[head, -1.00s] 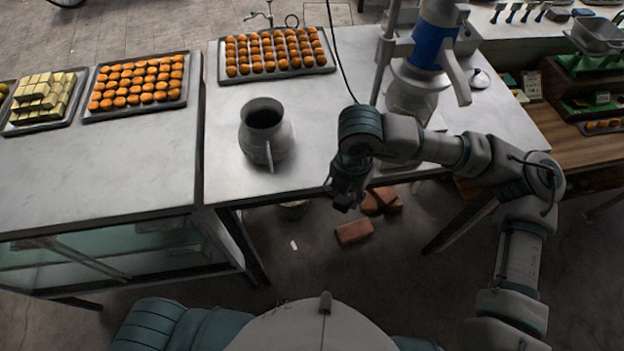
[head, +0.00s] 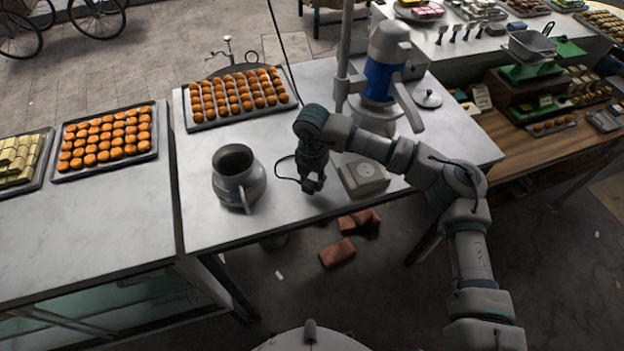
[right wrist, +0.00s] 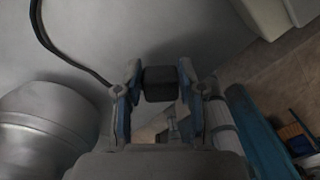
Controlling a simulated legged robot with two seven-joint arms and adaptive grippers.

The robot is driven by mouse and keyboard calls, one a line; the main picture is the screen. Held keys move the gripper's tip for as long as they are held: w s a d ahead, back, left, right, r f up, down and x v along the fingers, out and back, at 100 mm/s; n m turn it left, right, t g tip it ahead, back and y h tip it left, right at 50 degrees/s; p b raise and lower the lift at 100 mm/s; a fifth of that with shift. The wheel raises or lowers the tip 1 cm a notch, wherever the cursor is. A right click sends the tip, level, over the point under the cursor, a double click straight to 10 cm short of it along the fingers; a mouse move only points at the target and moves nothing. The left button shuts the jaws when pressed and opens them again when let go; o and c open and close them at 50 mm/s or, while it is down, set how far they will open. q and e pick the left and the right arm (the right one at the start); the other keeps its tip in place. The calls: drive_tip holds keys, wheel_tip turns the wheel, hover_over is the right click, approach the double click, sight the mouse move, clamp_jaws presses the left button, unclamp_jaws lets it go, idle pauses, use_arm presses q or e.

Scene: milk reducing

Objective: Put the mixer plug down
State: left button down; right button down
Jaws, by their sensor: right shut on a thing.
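The mixer plug (right wrist: 158,84) is a small dark block between the two fingers of my right gripper (right wrist: 160,88) in the right wrist view. My right gripper (head: 312,187) is shut on it. In the head view it hangs near the table's front edge, between the metal jug and the pale socket box (head: 364,177). Whether the plug touches the tabletop I cannot tell. A dark cable (right wrist: 58,48) curves over the surface in the wrist view. The mixer (head: 384,82), with a blue band, stands behind. My left gripper is not in view.
The metal jug (head: 238,178) stands left of my right gripper. A tray of orange pastries (head: 240,98) lies at the back left. A pole (head: 345,50) rises beside the mixer. The tabletop (head: 295,215) is bare near the front edge.

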drive_tip(key=shift+f, duration=0.55)
drive_tip(key=shift+d+f, duration=0.15)
drive_tip(key=shift+f, duration=0.05)
drive_tip(key=shift+d, duration=0.25)
drive_tip(key=shift+d+f, duration=0.1)
drive_tip(key=shift+f, duration=0.2)
drive_tip(key=shift+f+b, duration=0.25)
drive_tip(key=shift+b, duration=0.2)
drive_tip(key=c, duration=0.7)
unclamp_jaws()
drive_tip(key=shift+a, duration=0.3)
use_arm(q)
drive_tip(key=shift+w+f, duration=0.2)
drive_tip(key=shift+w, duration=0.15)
use_arm(e)
drive_tip(key=shift+a, duration=0.1)
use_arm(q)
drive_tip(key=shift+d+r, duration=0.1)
use_arm(e)
drive_tip(key=shift+r, duration=0.1)
